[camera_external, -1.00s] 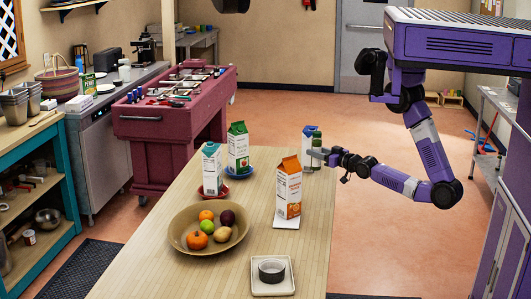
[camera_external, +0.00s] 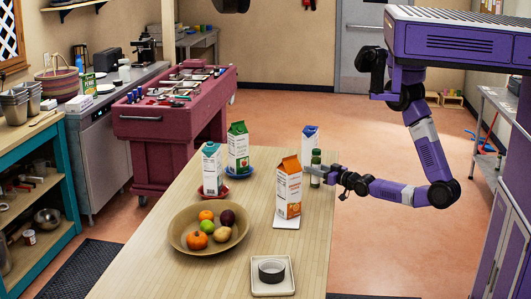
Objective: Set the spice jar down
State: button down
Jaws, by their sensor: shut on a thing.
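The spice jar (camera_external: 315,168) is a small green jar near the right edge of the wooden table (camera_external: 260,225). It stands upright, just right of and in front of a white-and-blue carton. My gripper (camera_external: 319,172) reaches in from the right and is shut on the jar. I cannot tell whether the jar's base touches the tabletop. The fingertips are small, and part of the jar is hidden behind them.
An orange-topped carton (camera_external: 288,190) stands close to the left of my gripper. The white-and-blue carton (camera_external: 309,144) is just behind the jar. Other cartons (camera_external: 238,150) (camera_external: 212,168), a fruit bowl (camera_external: 179,240) and a square dish (camera_external: 259,290) also sit on the table.

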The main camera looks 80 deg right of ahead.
jog(key=shift+f, duration=0.2)
jog(key=c, duration=0.9)
grip_release()
jog(key=b+v, duration=0.3)
jog(key=v, duration=0.4)
jog(key=shift+s+a+f, duration=0.2)
jog(key=shift+s+a, duration=0.05)
jog(key=s+a+n+y, duration=0.2)
jog(key=s+a+y, duration=0.1)
jog(key=s+a+r+n+y, duration=0.1)
jog(key=s+a+n+y, duration=0.1)
jog(key=s+a+y, duration=0.1)
jog(key=s+a+n+y, duration=0.2)
jog(key=s+a+y, duration=0.1)
jog(key=a, duration=0.2)
jog(key=shift+r, duration=0.35)
jog(key=shift+o, duration=0.5)
jog(key=shift+s+a+r+n+y, duration=0.15)
jog(key=shift+s+n+y, duration=0.15)
jog(key=shift+s+y, duration=0.1)
